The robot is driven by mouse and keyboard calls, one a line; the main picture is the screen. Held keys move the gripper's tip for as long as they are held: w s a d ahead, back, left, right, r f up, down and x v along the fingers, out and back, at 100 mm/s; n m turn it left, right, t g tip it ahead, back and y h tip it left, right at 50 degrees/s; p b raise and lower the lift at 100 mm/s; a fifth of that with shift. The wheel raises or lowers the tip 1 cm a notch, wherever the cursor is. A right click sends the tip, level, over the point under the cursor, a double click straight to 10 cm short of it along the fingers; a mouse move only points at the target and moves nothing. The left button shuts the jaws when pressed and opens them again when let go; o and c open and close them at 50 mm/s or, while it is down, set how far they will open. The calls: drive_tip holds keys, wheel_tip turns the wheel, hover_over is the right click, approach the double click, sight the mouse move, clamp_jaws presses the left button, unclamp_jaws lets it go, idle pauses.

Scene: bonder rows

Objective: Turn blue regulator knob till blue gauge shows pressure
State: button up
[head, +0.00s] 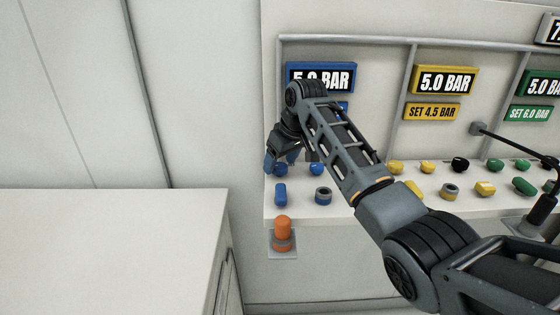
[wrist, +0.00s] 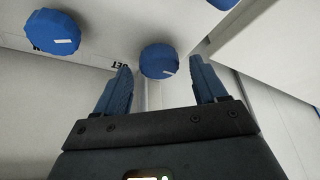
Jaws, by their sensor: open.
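The blue gauge (head: 320,72) reads 5.0 BAR in the head view, its lower part covered by my arm. The blue sign below it is mostly hidden, so its set value is unreadable. In the head view my gripper (head: 283,154) is over the left end of the shelf, among blue knobs.
Another blue knob (wrist: 53,31) is at upper left in the wrist view. On the shelf, a blue knob (head: 316,169), a blue handle (head: 281,194) and a blue-grey ring (head: 323,196) stand close together. An orange-topped part (head: 282,229) sits below. Yellow gauge (head: 444,80) is right.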

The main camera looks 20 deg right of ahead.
drive_tip(key=shift+w+f, duration=0.15)
drive_tip(key=shift+f, duration=0.2)
drive_tip(key=shift+c, duration=0.3)
drive_tip(key=c, duration=1)
